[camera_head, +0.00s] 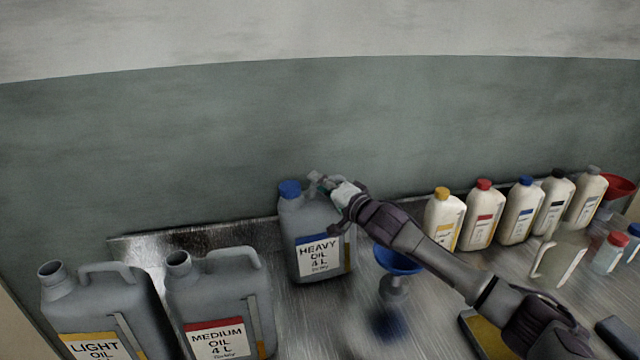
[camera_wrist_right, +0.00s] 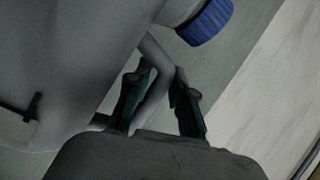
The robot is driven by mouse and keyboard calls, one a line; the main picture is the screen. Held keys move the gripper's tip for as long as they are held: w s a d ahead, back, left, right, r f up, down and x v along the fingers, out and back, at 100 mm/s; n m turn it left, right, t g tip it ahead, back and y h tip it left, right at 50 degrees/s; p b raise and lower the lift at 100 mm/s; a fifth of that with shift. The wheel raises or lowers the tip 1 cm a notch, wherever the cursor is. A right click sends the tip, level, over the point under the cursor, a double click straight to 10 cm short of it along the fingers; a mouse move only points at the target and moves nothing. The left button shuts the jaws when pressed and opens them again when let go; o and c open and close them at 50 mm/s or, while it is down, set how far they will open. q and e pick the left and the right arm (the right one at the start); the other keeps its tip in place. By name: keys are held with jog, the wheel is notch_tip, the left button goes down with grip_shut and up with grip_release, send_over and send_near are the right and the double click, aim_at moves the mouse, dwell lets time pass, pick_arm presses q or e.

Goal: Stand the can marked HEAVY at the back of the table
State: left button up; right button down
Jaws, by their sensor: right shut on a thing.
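The grey can marked HEAVY OIL 4 L (camera_head: 316,225), with a blue cap, is upright near the back edge of the metal table (camera_head: 350,335). I cannot tell whether its base touches the table. My right gripper (camera_head: 322,184) is at the can's top, shut on its handle. In the right wrist view, the two fingers (camera_wrist_right: 161,98) lie on either side of the grey handle, with the can's body (camera_wrist_right: 70,60) at left and the blue cap (camera_wrist_right: 206,22) above. My left gripper is not in view.
Uncapped grey cans marked LIGHT (camera_head: 90,305) and MEDIUM (camera_head: 218,300) stand at front left. A blue funnel (camera_head: 398,262) is just right of the HEAVY can. Several white bottles (camera_head: 483,217) line the back right, near a red funnel (camera_head: 617,186). The wall (camera_head: 200,150) rises behind.

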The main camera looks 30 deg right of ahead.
jog(key=shift+r, duration=0.4)
jog(key=c, duration=0.9)
grip_release()
jog(key=shift+s, duration=0.15)
jog(key=shift+s+f, duration=0.1)
jog(key=shift+f, duration=0.1)
jog(key=shift+f, duration=0.1)
jog(key=shift+f, duration=0.6)
jog(key=shift+s, duration=0.45)
jog(key=v, duration=0.7)
jog(key=r+v, duration=0.1)
jog(key=v, duration=0.3)
jog(key=shift+d, duration=0.25)
jog(key=shift+w, duration=0.1)
